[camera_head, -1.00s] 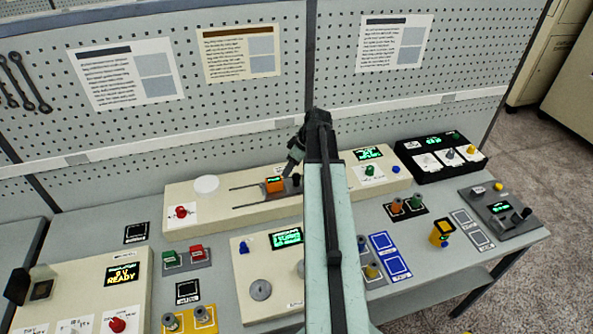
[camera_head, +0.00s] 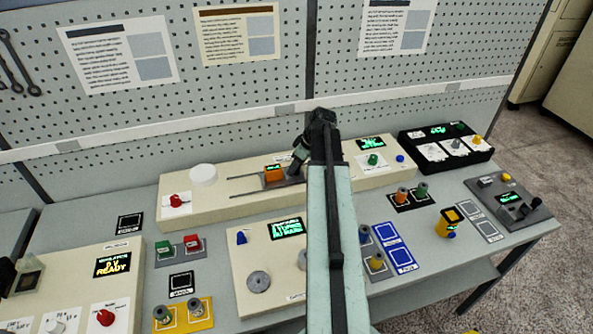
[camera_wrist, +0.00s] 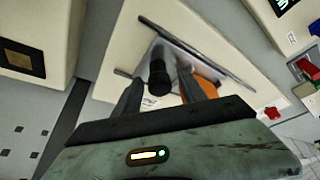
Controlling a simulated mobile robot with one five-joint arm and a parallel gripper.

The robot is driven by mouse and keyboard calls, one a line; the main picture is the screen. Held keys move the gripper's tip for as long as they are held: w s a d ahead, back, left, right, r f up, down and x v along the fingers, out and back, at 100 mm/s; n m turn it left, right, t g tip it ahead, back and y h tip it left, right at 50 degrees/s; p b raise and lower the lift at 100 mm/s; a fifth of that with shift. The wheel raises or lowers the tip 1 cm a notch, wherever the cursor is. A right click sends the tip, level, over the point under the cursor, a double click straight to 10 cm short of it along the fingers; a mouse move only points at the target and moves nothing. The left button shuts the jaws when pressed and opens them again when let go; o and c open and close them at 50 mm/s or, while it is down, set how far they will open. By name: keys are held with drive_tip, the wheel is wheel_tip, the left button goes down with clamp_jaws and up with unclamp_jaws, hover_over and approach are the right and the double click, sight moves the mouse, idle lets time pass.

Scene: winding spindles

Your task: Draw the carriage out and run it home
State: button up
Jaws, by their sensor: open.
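The carriage (camera_head: 292,181) is a grey plate with an orange block (camera_head: 274,174) on it, set on two dark rails of the long cream unit (camera_head: 228,201). In the wrist view the carriage plate (camera_wrist: 178,55) shows with a black upright knob (camera_wrist: 159,77), and the orange block (camera_wrist: 208,84) is to its right. My gripper (camera_wrist: 163,88) is open, its two grey fingers on either side of the knob. The right finger is close to the orange block; contact cannot be told. In the head view my gripper (camera_head: 299,158) is right above the carriage, partly hidden by my arm.
A white round disc (camera_head: 203,174) and a red knob (camera_head: 175,200) are at the unit's left end. A green knob (camera_head: 373,160) and small display (camera_head: 371,143) are at its right. A cream panel with a dial (camera_head: 258,281) stands in front. The pegboard wall is behind.

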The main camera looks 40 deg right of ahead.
drive_tip(key=shift+r, duration=0.1)
clamp_jaws()
idle(1.2)
